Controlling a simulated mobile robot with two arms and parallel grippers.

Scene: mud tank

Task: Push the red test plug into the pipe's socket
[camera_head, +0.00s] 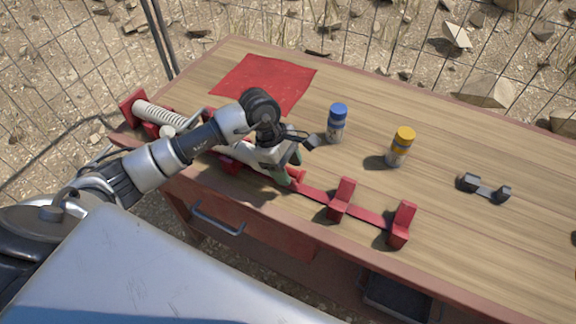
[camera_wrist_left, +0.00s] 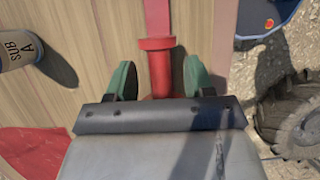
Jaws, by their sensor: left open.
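The red test plug (camera_wrist_left: 160,62) shows in the left wrist view as a red cylinder with a wider collar. In the head view a small part of the plug (camera_head: 298,175) shows beside my left gripper (camera_head: 291,172). My left gripper is open, with its green fingers on either side of the plug; it also shows in the left wrist view (camera_wrist_left: 158,80). A gap shows between each finger and the plug. The pale pipe (camera_head: 232,152) lies on the red holder, partly behind my left arm. The meeting of plug and socket is hidden. My right gripper is not in view.
A red rail with two upright red brackets (camera_head: 341,198) (camera_head: 401,224) runs along the near side of the wooden table (camera_head: 450,150). A blue-capped bottle (camera_head: 337,124), a yellow-capped bottle (camera_head: 399,147) and a dark cradle (camera_head: 485,188) stand beyond it. A red cloth (camera_head: 264,82) lies at the back left.

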